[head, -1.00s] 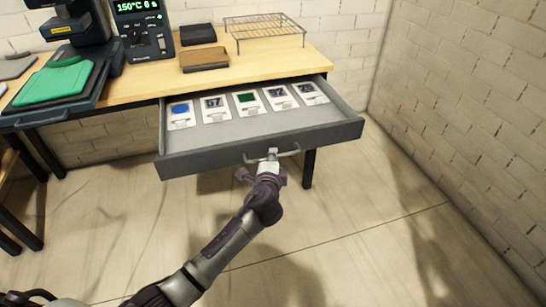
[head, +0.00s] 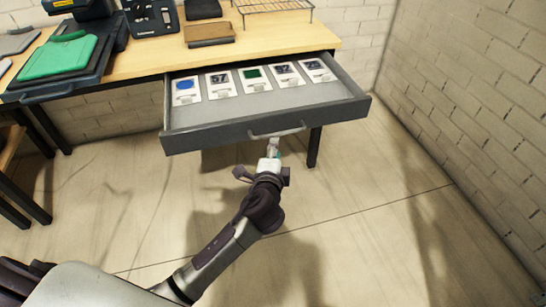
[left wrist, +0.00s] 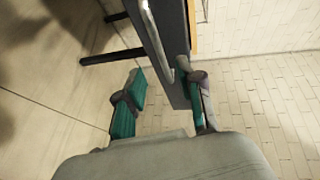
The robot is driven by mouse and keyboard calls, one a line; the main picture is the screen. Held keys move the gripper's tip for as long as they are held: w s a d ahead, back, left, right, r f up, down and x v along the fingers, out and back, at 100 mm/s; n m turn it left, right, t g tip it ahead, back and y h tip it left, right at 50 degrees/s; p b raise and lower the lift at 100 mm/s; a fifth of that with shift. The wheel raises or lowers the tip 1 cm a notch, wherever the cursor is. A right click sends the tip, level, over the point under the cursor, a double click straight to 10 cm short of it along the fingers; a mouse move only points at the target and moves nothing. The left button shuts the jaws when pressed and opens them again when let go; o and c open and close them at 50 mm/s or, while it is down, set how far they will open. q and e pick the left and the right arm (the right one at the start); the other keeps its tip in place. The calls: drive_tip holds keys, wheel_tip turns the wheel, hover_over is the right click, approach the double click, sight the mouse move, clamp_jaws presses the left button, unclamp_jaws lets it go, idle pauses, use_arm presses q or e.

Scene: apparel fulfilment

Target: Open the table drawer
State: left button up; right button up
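The grey table drawer (head: 215,132) is pulled well out from under the wooden table (head: 130,77) in the head view. Its bar handle (head: 276,133) is on the front panel. My left gripper (head: 273,147) is just below and in front of the handle. In the left wrist view, its teal fingers (left wrist: 163,80) are spread wide and hold nothing. The drawer's dark front edge (left wrist: 180,50) and the handle (left wrist: 152,30) show just beyond and between the fingertips. My right gripper is not in view.
Several printed cards (head: 220,84) lie in a row inside the drawer. A press with a green pad (head: 58,57), a brown tray (head: 210,34) and a wire rack (head: 275,7) stand on the table. Brick walls are behind and right. The floor before the drawer is clear.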

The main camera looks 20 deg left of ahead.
use_arm(q)
drive_tip(key=shift+v, duration=1.65)
drive_tip(key=s+a+f+n+g+h, duration=0.1)
drive_tip(key=s+f+n+g, duration=0.3)
drive_tip(key=f, duration=0.7)
drive_tip(key=s+a+f+g, duration=0.1)
drive_tip(key=s+f+g, duration=0.1)
drive_tip(key=s+f, duration=0.7)
drive_tip(key=s+a+f+n+g+h, duration=0.1)
drive_tip(key=s+f+n+g, duration=0.2)
drive_tip(key=f, duration=1)
drive_tip(key=s+a+f+n+g+h, duration=0.1)
drive_tip(key=s+f+n+g, duration=0.15)
drive_tip(key=s+f, duration=0.5)
drive_tip(key=s+a+f+n+g, duration=0.1)
drive_tip(key=s+f+n+g, duration=0.3)
drive_tip(key=s, duration=0.7)
drive_tip(key=s+a+r+m+p, duration=0.1)
drive_tip(key=s+r+p, duration=0.3)
drive_tip(key=s+p, duration=0.8)
drive_tip(key=shift+s+a+r+t+p, duration=0.2)
drive_tip(key=shift+a+r+t+p, duration=0.2)
drive_tip(key=shift+p, duration=0.4)
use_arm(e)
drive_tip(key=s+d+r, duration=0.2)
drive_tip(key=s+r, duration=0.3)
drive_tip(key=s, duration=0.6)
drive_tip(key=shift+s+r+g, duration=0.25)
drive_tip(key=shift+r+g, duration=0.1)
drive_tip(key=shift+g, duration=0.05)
